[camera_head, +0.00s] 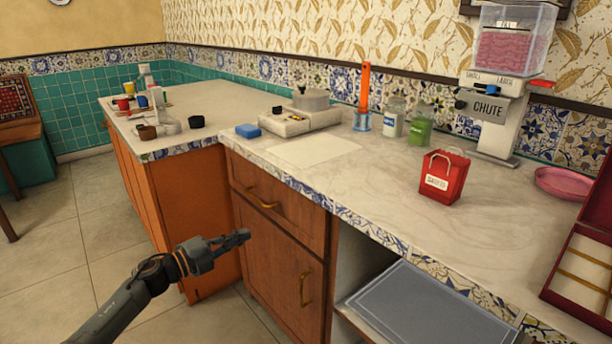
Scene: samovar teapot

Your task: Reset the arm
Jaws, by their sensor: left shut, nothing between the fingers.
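My left arm comes in from the lower left. My left gripper (236,239) is shut and empty. It hangs in front of the wooden cabinet (277,240), below the level of the counter top, and holds nothing. Whether it touches the cabinet front cannot be told for sure, but it looks apart from it. My right arm and gripper do not show.
The marble counter (375,200) carries a red bag (443,178), a chute dispenser (497,115), a pink plate (563,184), jars (393,119), a blue sponge (248,131) and a scale (299,122). A grey-blue panel (425,305) juts out below the counter.

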